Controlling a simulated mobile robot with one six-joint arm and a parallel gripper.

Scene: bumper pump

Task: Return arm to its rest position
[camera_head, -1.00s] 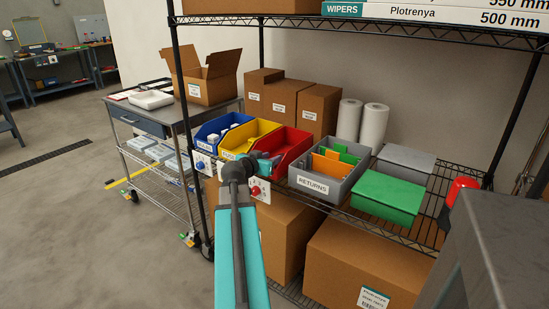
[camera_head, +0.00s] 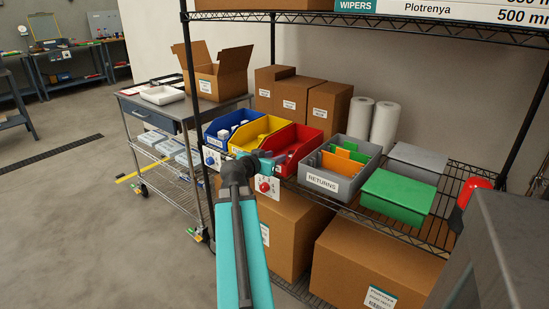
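My arm (camera_head: 236,235), teal and dark grey, reaches up from the bottom of the head view toward the wire shelf. Its end, my gripper (camera_head: 268,165), is a small teal and dark shape in front of the red bin (camera_head: 300,138). The fingers are too small and partly hidden, so I cannot tell whether they are open or shut. I cannot tell whether the gripper touches the bin. A white plate with a red round knob (camera_head: 265,187) shows just below the gripper, at the shelf's front edge.
Blue (camera_head: 218,140), yellow (camera_head: 250,140) and grey RETURNS (camera_head: 322,183) bins line the shelf, with a green-lidded box (camera_head: 398,197) to the right. A shelf post (camera_head: 190,90) stands left of my arm. A cart (camera_head: 150,115) is beyond it. Large cartons (camera_head: 375,262) sit below.

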